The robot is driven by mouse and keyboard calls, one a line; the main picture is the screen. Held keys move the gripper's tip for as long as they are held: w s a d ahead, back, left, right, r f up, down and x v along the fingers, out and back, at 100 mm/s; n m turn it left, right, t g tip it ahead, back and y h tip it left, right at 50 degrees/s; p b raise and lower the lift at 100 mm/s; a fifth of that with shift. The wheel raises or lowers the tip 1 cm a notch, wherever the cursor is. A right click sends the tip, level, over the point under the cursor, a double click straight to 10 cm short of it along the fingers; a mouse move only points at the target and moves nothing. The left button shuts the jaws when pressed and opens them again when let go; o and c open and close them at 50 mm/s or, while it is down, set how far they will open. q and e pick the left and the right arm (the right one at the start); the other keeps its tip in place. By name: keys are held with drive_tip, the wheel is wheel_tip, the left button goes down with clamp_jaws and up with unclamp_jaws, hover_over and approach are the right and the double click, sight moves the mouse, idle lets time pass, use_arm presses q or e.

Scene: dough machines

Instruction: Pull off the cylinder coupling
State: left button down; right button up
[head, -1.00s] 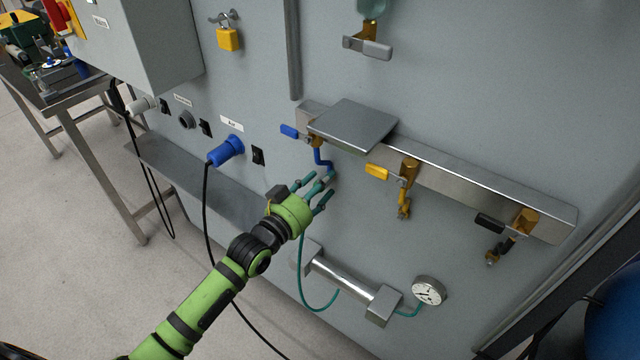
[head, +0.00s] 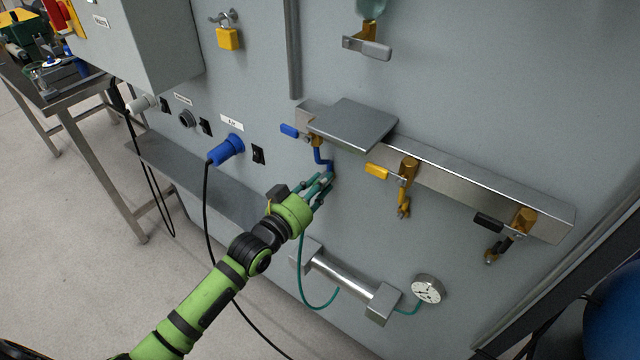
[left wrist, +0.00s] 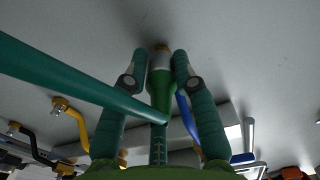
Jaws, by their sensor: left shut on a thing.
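The cylinder coupling (left wrist: 160,92) is a green fitting with a brass end, seen in the left wrist view between my fingers. In the head view it sits at the lower end of the blue bent pipe (head: 319,156) under the blue-handled valve (head: 290,131), mostly hidden by my fingers. My left gripper (head: 326,183) is shut on the coupling, one finger on each side. A teal hose (head: 303,272) hangs from there toward the shiny cylinder (head: 340,277) on the panel. It crosses the left wrist view as a thick tube (left wrist: 62,82). My right gripper is not in view.
A yellow-handled valve (head: 377,171) and a black-handled valve (head: 489,222) are to the right along the metal rail (head: 460,187). A metal plate (head: 355,125) juts out above. A gauge (head: 427,290) is lower right; a blue plug (head: 227,150) with a black cable is left.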

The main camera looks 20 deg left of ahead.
use_arm(q)
drive_tip(key=shift+s+a, duration=0.1)
idle(0.3)
drive_tip(key=shift+s+r, duration=0.1)
drive_tip(key=shift+s, duration=0.05)
drive_tip(key=shift+p+v, duration=0.8)
drive_tip(key=shift+v, duration=0.3)
drive_tip(key=p+v, duration=0.3)
drive_tip(key=v, duration=0.3)
drive_tip(key=shift+s, duration=0.1)
idle(0.4)
